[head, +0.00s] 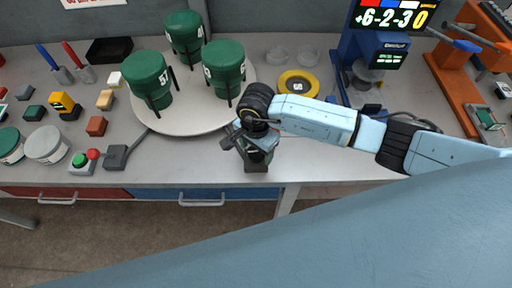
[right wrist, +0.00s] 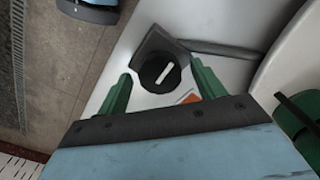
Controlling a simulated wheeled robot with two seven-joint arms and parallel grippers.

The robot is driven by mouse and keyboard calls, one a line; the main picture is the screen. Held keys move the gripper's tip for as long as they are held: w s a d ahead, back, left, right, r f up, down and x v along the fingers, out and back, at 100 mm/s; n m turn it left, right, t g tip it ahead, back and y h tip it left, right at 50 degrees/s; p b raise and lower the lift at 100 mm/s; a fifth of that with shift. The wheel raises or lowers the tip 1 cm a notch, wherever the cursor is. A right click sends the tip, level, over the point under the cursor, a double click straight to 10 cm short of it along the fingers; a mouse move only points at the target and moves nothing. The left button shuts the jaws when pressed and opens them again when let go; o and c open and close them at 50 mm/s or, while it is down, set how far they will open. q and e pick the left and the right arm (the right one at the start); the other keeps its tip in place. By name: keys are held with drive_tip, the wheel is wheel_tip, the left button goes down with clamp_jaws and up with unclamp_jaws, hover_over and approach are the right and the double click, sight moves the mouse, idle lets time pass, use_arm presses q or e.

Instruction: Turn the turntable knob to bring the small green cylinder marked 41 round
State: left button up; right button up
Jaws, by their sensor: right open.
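A white turntable (head: 187,123) carries three green cylinders: one at the back (head: 184,32), one at the left (head: 146,75) and one at the right (head: 224,66). Their white numbers are too small to read surely. In the right wrist view a black round knob (right wrist: 160,72) with a white bar sits on a dark grey base. It appears between my fingertips, untouched. A dark grey box with a cable (head: 116,157), left of my gripper in the head view, looks like that base. My right gripper (head: 250,152) is open and empty over the bench's front. My left gripper is not in view.
A box with green and red buttons (head: 82,162) stands left of the grey box. Small blocks and round tubs lie at the far left. A yellow ring (head: 299,84) and a blue stand with a display (head: 370,60) are right of the turntable. A cable (right wrist: 225,49) runs from the knob base.

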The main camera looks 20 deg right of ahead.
sight(256, 151)
drive_tip(key=shift+c, duration=0.2)
drive_tip(key=c, duration=0.9)
drive_tip(key=shift+m+b, duration=0.35)
drive_tip(key=shift+m, duration=0.15)
drive_tip(key=shift+c, duration=0.2)
drive_tip(key=o, duration=1)
wheel_tip(256, 151, up, 13)
drive_tip(key=shift+r+b, duration=0.2)
drive_tip(key=shift+b, duration=0.35)
